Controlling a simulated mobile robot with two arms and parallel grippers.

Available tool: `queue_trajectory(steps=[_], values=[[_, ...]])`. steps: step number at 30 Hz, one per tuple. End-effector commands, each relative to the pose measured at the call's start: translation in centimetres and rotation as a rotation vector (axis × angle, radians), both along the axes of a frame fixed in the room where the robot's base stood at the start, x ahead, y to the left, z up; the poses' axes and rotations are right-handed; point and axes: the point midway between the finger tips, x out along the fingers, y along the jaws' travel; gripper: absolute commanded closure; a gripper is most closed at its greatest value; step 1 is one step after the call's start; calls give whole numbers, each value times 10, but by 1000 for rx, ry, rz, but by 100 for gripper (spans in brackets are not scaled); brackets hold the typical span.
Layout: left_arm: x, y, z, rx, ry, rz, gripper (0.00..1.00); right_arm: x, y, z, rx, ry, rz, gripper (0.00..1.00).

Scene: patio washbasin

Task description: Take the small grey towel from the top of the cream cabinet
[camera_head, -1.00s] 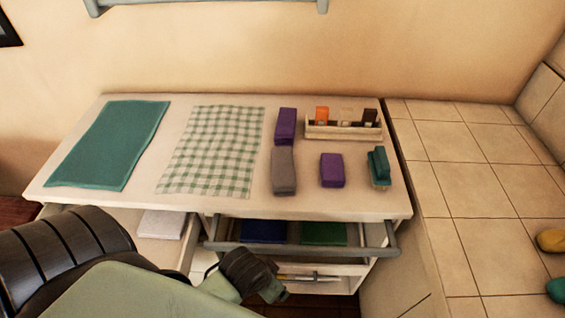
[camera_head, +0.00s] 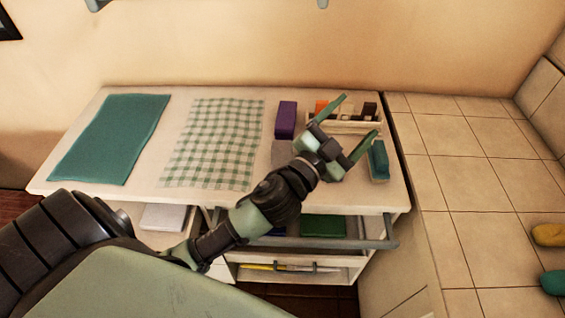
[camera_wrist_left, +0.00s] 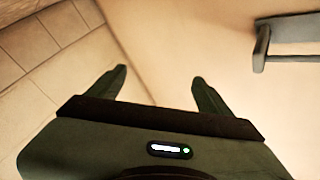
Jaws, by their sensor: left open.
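The small grey towel (camera_head: 282,153), a folded bundle, lies on top of the cream cabinet (camera_head: 140,192), in front of a purple bundle (camera_head: 286,120). In the head view my left wrist covers its lower right part. My left gripper (camera_head: 357,119) is open and empty, to the right of the grey towel, over the right end of the cabinet top. In the left wrist view its two fingers (camera_wrist_left: 158,77) are spread with only wall between them. The grey towel does not show there. My right gripper is in neither view.
A teal mat (camera_head: 110,138) and a green checked cloth (camera_head: 212,145) lie to the left. A small tray (camera_head: 312,125) with blocks and a teal-topped brush (camera_head: 378,160) are by my left gripper. An open drawer with a green bundle (camera_head: 323,225) juts out below.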

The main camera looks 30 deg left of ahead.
Motion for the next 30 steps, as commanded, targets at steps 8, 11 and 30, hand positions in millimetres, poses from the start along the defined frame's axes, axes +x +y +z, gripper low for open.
queue_trajectory(steps=[8,11,30], values=[[-14,-129,37,523,-404,-637,20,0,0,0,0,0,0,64],[-22,-144,-2,765,-383,-869,20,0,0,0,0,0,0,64],[-12,149,-130,1658,940,-1251,20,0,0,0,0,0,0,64]])
